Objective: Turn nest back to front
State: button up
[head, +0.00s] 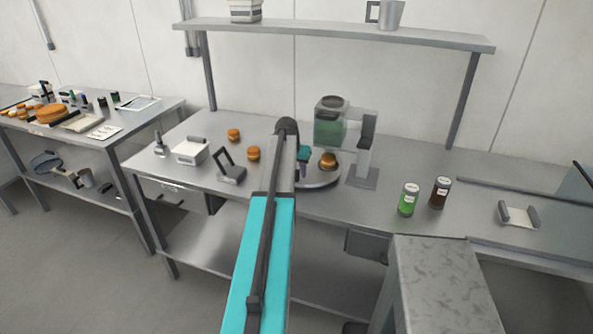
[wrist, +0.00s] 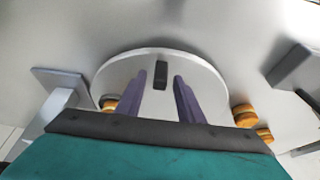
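A round grey turntable (head: 318,181) sits on the bench under the dispenser, partly hidden by my arm. It fills the middle of the wrist view (wrist: 112,75). A black upright peg (wrist: 160,74) stands on it, towards its edge. A bun (head: 328,160) rests on the turntable's right side in the head view; a bun also shows in the wrist view (wrist: 109,104), left of the fingers. My gripper (wrist: 158,84) is open, its purple fingers either side of the peg with gaps. In the head view my arm hides the fingers.
A dispenser with a green container (head: 331,125) stands right behind the turntable. Two buns (head: 253,153) (head: 233,134) lie on the bench to the left, near a dark stand (head: 229,170). A green jar (head: 408,199) and a brown jar (head: 440,192) stand to the right.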

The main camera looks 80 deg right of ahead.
jog(key=shift+d+f, duration=0.1)
jog(key=shift+f, duration=0.15)
grip_shut()
